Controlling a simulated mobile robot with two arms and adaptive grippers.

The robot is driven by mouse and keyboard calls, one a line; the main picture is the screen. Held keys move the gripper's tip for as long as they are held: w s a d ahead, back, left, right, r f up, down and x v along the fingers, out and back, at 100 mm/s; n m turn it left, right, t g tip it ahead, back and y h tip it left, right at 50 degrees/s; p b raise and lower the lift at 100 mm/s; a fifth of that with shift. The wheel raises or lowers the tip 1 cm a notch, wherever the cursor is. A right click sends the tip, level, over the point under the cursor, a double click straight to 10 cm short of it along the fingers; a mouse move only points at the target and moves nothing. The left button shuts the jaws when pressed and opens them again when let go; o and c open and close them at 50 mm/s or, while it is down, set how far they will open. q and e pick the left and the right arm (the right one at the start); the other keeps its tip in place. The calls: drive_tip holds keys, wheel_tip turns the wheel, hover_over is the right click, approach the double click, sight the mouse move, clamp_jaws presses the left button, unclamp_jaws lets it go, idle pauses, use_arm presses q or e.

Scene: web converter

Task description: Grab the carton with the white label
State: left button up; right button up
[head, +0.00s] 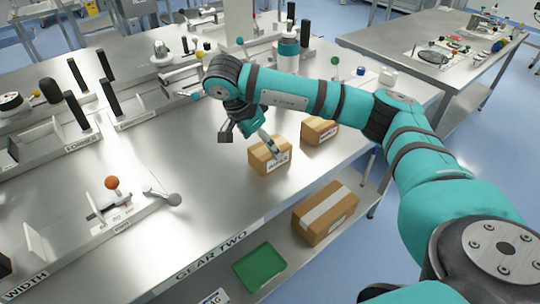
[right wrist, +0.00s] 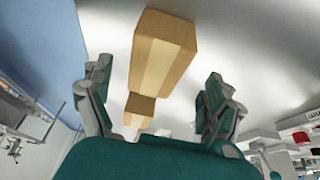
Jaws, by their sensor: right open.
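A small brown carton (head: 262,159) with a white label on its front face stands on the steel table near its front edge. A second brown carton (head: 319,131), also with a label, stands behind it to the right. My right gripper (head: 268,147) is open, with its fingers over the front carton in the head view; whether they touch it I cannot tell. In the right wrist view, a large carton (right wrist: 161,58) and a smaller one (right wrist: 138,111) lie between the two fingers of my right gripper (right wrist: 157,100), no finger visibly closed on either. My left gripper is out of view.
A larger taped carton (head: 325,212) and a green tray (head: 260,268) sit on the shelf below the table edge. Fixtures with black handles (head: 75,110) fill the table's left and back. A lever with an orange knob (head: 111,183) stands front left. Bare steel lies left of the carton.

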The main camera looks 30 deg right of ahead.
sight(270, 153)
drive_tip(key=shift+d+f, duration=0.15)
drive_tip(key=shift+f, duration=0.05)
drive_tip(key=x, duration=0.2)
drive_tip(key=p+x, duration=0.1)
drive_tip(key=x, duration=0.1)
drive_tip(key=shift+s+f, duration=0.15)
drive_tip(key=shift+s, duration=0.05)
drive_tip(key=shift+d+f, duration=0.2)
drive_tip(key=shift+f, duration=0.15)
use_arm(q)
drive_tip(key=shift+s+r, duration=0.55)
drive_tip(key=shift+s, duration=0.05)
use_arm(e)
drive_tip(key=shift+c, duration=0.3)
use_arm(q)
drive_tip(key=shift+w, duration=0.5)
use_arm(e)
drive_tip(key=c, duration=1.2)
